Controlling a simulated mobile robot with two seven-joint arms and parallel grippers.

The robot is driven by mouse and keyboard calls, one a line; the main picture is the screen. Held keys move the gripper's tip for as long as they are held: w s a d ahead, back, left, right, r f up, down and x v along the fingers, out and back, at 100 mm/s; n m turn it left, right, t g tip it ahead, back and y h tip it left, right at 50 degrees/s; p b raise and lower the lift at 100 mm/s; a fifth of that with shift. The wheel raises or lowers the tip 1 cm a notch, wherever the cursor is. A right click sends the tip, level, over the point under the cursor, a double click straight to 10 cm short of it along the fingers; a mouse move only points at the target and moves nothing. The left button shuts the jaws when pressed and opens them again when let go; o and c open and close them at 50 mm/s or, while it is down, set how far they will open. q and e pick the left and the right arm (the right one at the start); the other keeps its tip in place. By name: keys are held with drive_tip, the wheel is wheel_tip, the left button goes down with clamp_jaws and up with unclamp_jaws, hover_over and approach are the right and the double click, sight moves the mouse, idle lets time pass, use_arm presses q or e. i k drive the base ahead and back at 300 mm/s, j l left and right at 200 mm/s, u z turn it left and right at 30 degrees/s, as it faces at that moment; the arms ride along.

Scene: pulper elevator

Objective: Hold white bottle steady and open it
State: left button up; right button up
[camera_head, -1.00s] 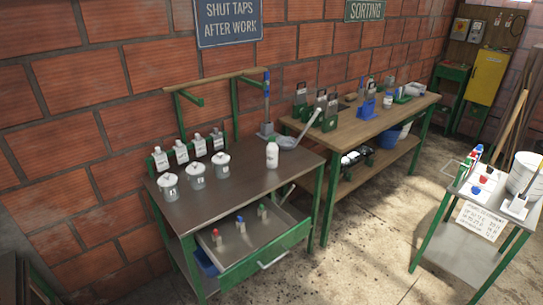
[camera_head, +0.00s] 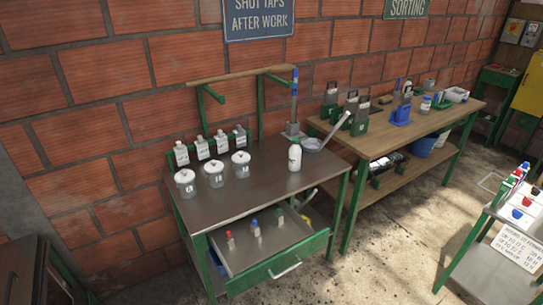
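A white bottle (camera_head: 294,156) stands upright near the right end of the dark-topped table (camera_head: 255,192). Neither of my grippers shows in the head view, and nothing is touching the bottle.
Several lidded pots (camera_head: 214,174) and a row of small labelled bottles (camera_head: 203,148) stand left on the table. A ladle (camera_head: 313,144) and a blue-topped upright tool (camera_head: 293,105) are behind the bottle. The open drawer (camera_head: 283,263) juts forward. Floor (camera_head: 390,255) is clear to the right.

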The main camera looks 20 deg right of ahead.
sight(294, 150)
drive_tip(key=i+l+u, duration=0.2)
drive_tip(key=l, duration=0.3)
drive_tip(key=l+u, duration=0.15)
drive_tip(key=l, duration=0.9)
drive_tip(key=i+l+u, duration=0.15)
drive_tip(key=l, duration=0.4)
